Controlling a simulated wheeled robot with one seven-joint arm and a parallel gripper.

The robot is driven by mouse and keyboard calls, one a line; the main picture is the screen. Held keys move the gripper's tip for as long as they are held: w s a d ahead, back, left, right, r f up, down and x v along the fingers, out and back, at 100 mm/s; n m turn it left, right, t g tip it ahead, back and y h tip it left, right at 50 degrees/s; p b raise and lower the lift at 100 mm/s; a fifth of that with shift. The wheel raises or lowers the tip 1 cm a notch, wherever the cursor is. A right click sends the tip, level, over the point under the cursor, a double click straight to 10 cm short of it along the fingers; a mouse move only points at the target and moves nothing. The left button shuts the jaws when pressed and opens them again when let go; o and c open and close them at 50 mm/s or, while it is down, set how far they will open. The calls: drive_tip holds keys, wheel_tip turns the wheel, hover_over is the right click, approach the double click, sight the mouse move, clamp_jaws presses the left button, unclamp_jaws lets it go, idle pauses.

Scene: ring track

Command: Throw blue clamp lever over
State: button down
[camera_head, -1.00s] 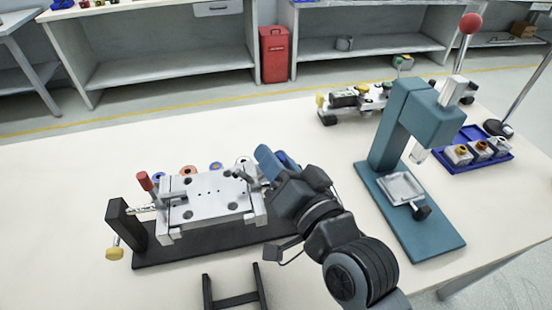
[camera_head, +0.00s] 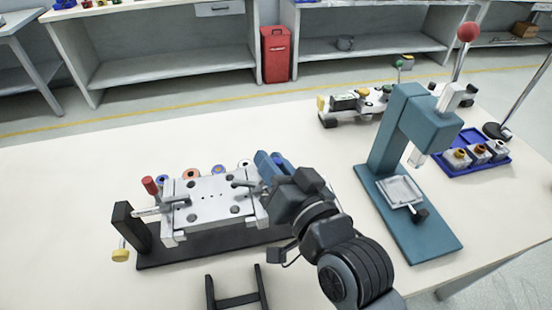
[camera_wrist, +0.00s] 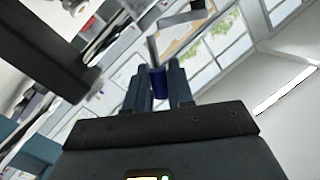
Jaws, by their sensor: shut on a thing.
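The blue clamp lever (camera_wrist: 159,84) shows in the wrist view as a dark blue grip on a metal rod, between the two fingers of my gripper (camera_wrist: 160,90). In the head view my gripper (camera_head: 270,166) is at the right end of the clamping fixture, shut on the lever, which its fingers mostly hide. The fixture's silver plate (camera_head: 212,209) sits on a black base (camera_head: 190,250). A metal clamp arm (camera_head: 245,184) reaches over the plate's right side. A red-tipped lever (camera_head: 149,186) stands at the left end.
A teal press (camera_head: 390,140) with a red ball handle (camera_head: 468,32) stands close on the right. A blue tray (camera_head: 475,160) of parts lies beyond it. Several round parts (camera_head: 219,170) line the fixture's back. A yellow knob (camera_head: 120,256) is at its front left.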

drive_tip(key=n+p, duration=0.1)
drive_tip(key=a+r+n+p, duration=0.1)
drive_tip(key=shift+s+a+n+g+h, duration=0.1)
drive_tip(key=shift+s+n+g+h, duration=0.1)
drive_tip(key=shift+n+g+h, duration=0.15)
drive_tip(key=shift+s+a+f+n+h+p, duration=0.1)
drive_tip(key=shift+a+n+h+p, duration=0.2)
drive_tip(key=shift+n+p, duration=0.35)
drive_tip(key=shift+s+a+f+n+h+p, duration=0.1)
drive_tip(key=shift+a+n+h+p, duration=0.15)
drive_tip(key=shift+n+p, duration=0.35)
drive_tip(key=c, duration=1.1)
unclamp_jaws()
drive_tip(key=b+v, duration=0.1)
drive_tip(key=v, duration=0.6)
drive_tip(key=shift+s+d+r, duration=0.1)
drive_tip(key=shift+s+d, duration=0.1)
drive_tip(key=shift+s, duration=0.05)
